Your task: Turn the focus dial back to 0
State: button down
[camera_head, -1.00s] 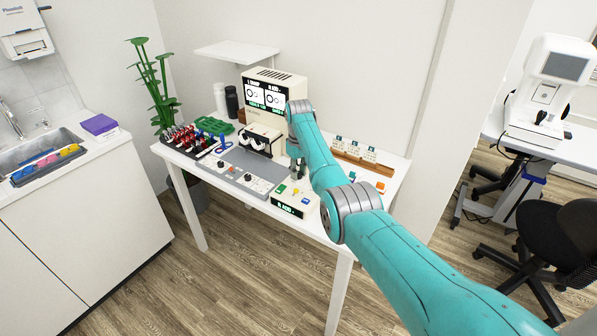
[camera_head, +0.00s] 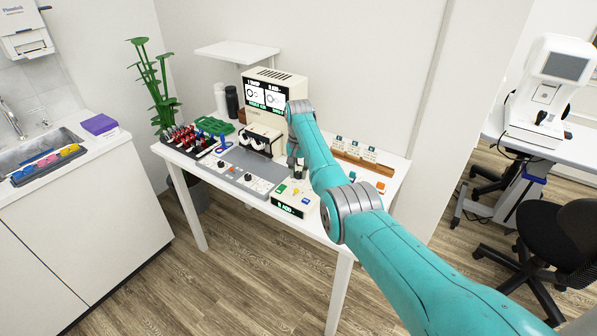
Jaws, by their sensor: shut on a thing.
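My gripper (camera_head: 297,166) points down over the white table, behind a small control box (camera_head: 291,202) with coloured buttons and a lit front display. It is shut on what seems to be the focus dial, but the fingers and arm hide the dial and its setting. A grey panel (camera_head: 234,174) with black knobs lies to the left of the gripper. A beige machine (camera_head: 293,88) stands behind, with two ring pictures on its screen. A black eyepiece block (camera_head: 258,140) sits in front of that machine.
A rack of red and black items (camera_head: 190,138), a green tray (camera_head: 212,126) and a blue ring-shaped thing stand left on the white table (camera_head: 335,232). A wooden rack with small cards (camera_head: 361,152) is behind my arm. A white shelf (camera_head: 235,52) hangs above the back.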

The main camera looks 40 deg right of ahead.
aim_at(299, 173)
jog(key=shift+m, duration=1)
jog(key=c, duration=0.9)
grip_release()
jog(key=shift+r, duration=0.1)
notch_tip(299, 173, up, 12)
jog(key=shift+f, duration=0.1)
